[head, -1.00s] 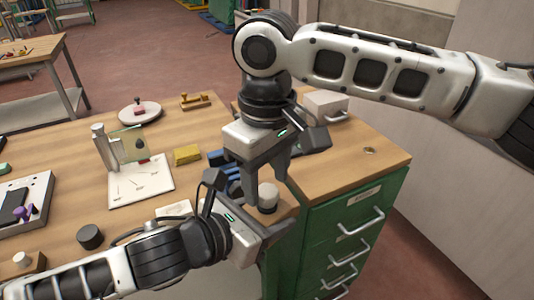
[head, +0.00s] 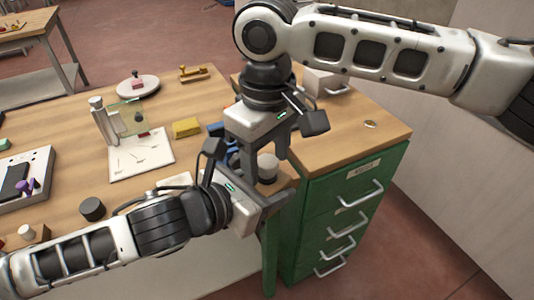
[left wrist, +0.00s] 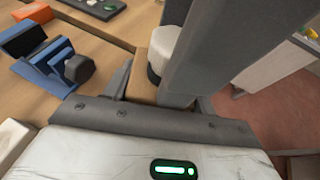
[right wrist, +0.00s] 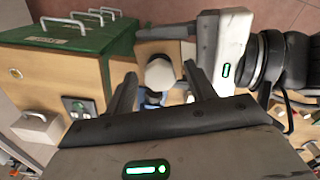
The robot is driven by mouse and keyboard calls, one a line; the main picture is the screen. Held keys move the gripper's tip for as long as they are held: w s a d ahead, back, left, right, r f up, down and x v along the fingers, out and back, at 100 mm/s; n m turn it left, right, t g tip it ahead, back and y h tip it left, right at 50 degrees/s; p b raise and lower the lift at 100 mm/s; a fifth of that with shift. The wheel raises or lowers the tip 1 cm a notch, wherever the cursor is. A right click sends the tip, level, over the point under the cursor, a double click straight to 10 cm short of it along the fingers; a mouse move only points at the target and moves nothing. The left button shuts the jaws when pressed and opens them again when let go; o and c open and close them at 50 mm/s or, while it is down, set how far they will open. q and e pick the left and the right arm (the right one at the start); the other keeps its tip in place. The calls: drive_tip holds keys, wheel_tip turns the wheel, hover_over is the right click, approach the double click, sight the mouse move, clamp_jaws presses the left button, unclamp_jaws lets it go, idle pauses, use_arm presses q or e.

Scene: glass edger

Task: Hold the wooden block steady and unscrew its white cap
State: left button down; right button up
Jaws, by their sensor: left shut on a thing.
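The wooden block shows in the left wrist view (left wrist: 140,82) and at the top of the right wrist view (right wrist: 163,32); in the head view it is mostly hidden by my grippers. Its white cap (head: 267,163) sits on top, with a dark band under it in the left wrist view (left wrist: 165,48). My left gripper (head: 262,190) is shut on the block at the bench's front edge. My right gripper (head: 262,166) points down from above, fingers open on either side of the cap (right wrist: 160,73). I cannot tell whether they touch it.
A green drawer cabinet (head: 345,205) stands just right, with handles sticking out. Blue racks (left wrist: 50,65) stand close to the block.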

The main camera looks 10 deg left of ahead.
drive_tip(key=shift+r, duration=3.85)
drive_tip(key=shift+c, duration=0.4)
drive_tip(key=shift+f, duration=3.9)
drive_tip(key=shift+c, duration=0.3)
drive_tip(key=c, duration=0.9)
drive_tip(key=o, duration=1)
